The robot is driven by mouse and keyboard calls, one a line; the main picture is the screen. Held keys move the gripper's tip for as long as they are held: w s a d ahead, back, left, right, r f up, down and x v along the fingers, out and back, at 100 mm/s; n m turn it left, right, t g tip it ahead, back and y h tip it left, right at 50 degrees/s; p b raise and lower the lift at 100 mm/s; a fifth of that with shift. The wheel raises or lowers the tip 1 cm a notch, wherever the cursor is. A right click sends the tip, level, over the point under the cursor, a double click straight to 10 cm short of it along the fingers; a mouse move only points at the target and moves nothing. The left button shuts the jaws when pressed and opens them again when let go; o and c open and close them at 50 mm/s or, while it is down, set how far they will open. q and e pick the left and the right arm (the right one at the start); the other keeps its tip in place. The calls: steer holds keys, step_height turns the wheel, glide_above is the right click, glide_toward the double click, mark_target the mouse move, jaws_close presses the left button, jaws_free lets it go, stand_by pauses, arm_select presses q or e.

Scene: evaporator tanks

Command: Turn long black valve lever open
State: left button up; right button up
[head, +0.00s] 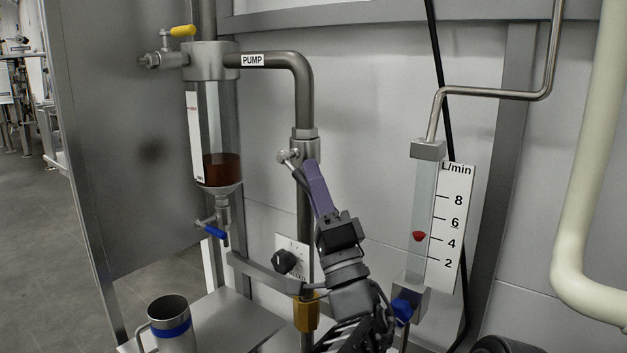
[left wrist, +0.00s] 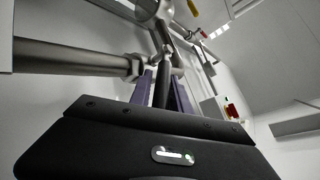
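The long black valve lever (head: 301,179) comes down from a small metal valve (head: 290,157) on the steel pipe under the PUMP label. In the head view the purple finger of my left gripper (head: 318,190) lies along the lever's right side. In the left wrist view the dark lever (left wrist: 162,88) stands between the two purple fingers of my left gripper (left wrist: 162,80), which appear apart with narrow gaps beside the lever. The lower lever is hidden by my gripper. My right gripper is not in view.
A glass vessel (head: 221,140) with brown liquid hangs at left, with a yellow-handled valve (head: 182,31) above and a blue-handled one (head: 214,232) below. A flow meter (head: 421,220) stands right of my arm. A black knob (head: 284,262) and a metal jug (head: 172,318) are lower left.

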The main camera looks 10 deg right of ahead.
arm_select(q)
steer(key=o, duration=0.3)
steer(key=v, duration=0.7)
steer(key=shift+s+f, duration=0.3)
steer(key=shift+c, duration=0.3)
